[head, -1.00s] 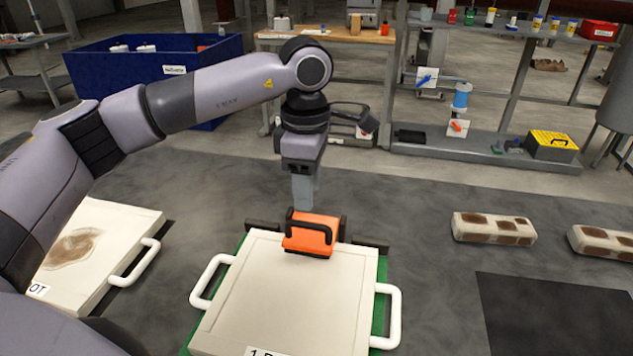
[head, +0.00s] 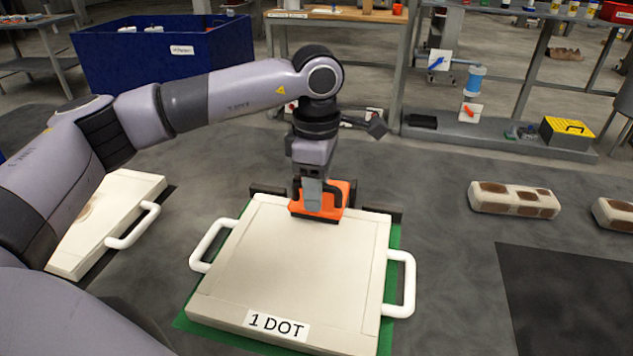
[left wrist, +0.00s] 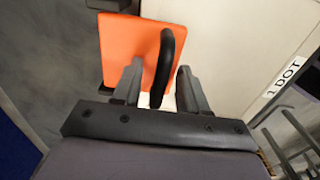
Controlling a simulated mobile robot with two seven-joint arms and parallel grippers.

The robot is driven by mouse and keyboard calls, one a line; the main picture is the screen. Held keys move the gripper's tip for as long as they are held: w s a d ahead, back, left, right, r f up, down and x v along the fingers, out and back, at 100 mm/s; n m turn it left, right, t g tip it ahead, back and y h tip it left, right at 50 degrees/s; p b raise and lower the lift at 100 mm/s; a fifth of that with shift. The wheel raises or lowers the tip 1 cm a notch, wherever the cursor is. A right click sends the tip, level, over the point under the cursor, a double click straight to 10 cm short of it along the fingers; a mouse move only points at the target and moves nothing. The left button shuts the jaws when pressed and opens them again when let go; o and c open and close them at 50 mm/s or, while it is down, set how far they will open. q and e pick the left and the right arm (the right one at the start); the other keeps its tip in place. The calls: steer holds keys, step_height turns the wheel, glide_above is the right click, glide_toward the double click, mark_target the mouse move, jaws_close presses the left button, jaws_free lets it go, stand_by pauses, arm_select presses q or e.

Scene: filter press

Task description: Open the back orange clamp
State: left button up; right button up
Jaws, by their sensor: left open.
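The orange back clamp (head: 333,200) with a black handle sits at the far edge of the white plate (head: 290,260) labelled "1 DOT". My left gripper (head: 313,192) is at the clamp, pointing down from above, and hides part of the handle. In the left wrist view the gripper (left wrist: 158,88) is open, with its fingers on either side of the black handle (left wrist: 167,62). The orange clamp body (left wrist: 128,45) lies just beyond the fingertips. I cannot tell whether the fingers touch the handle. My right gripper is not in view.
The plate has white side handles (head: 402,285) and rests on a green base (head: 392,335). Another white plate (head: 100,225) lies at the left. Stained blocks (head: 513,200) lie on the right. A blue bin (head: 165,60) and shelves stand behind.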

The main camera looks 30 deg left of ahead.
arm_select(q)
steer(key=c, duration=0.6)
steer(key=shift+c, duration=0.2)
steer(key=shift+r, duration=0.2)
steer(key=shift+w+a+r+p, duration=0.1)
steer(key=shift+w+r+p, duration=0.4)
steer(key=shift+r+p, duration=0.1)
steer(key=shift+w, duration=0.15)
